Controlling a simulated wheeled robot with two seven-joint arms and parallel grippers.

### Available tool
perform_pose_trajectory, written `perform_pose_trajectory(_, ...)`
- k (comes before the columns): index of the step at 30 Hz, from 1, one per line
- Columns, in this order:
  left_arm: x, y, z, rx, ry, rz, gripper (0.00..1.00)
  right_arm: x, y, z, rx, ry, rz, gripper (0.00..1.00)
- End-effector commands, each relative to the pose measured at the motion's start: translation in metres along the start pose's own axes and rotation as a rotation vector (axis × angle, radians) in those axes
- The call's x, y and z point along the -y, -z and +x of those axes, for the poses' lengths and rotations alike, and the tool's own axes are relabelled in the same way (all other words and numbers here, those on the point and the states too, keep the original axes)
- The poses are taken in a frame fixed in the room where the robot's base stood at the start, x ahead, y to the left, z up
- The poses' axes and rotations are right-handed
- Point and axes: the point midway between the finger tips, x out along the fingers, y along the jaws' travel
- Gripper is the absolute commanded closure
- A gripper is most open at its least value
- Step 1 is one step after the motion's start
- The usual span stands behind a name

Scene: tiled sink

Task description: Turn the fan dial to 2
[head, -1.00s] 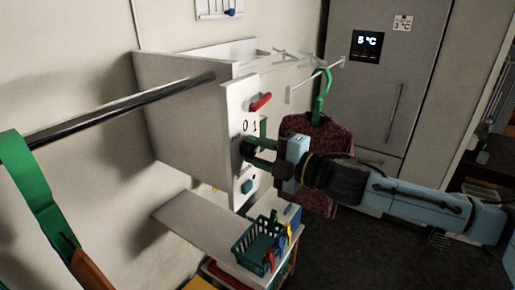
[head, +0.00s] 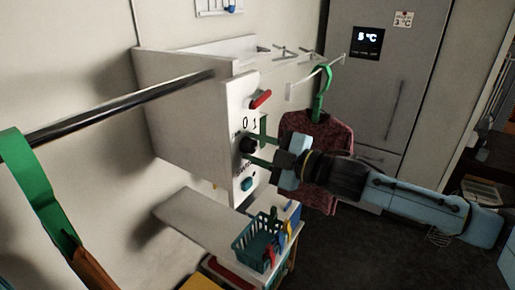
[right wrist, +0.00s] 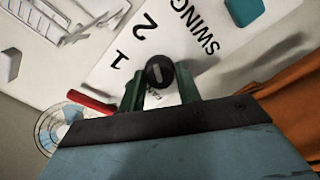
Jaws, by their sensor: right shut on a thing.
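The fan dial (head: 249,144) is a round black knob on the white panel (head: 240,185), with "0" and "1" printed above it in the head view. In the right wrist view the dial (right wrist: 160,71) sits between my green fingertips, with "1", "2" and "SWING" printed around it. A pale mark shows on its face, but I cannot tell which label it points to. My right gripper (head: 262,143) reaches in from the right and is shut on the dial; it also shows in the right wrist view (right wrist: 160,86). My left gripper is not in view.
A dark red garment (head: 318,135) hangs behind my right gripper. A teal basket (head: 256,244) stands below.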

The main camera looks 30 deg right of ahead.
Motion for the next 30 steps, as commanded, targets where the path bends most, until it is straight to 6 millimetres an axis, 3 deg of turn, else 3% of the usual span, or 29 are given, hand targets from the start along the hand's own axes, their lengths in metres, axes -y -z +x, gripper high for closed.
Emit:
perform_pose_trajectory(7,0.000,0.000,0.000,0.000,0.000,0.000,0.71,-0.001,0.000,0.000,0.000,-0.003,0.001,0.90)
perform_pose_trajectory(8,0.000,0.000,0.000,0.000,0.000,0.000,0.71,-0.001,0.000,0.000,-0.001,-0.003,0.001,0.64)
perform_pose_trajectory(12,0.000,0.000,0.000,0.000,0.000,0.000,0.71,-0.001,0.000,0.000,-0.001,-0.002,0.000,0.46)
perform_pose_trajectory(23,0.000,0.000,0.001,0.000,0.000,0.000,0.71,0.001,0.000,-0.002,0.000,0.000,0.000,0.45)
perform_pose_trajectory(30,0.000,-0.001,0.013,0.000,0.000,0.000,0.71,0.003,-0.002,-0.023,0.002,0.002,-0.001,0.45)
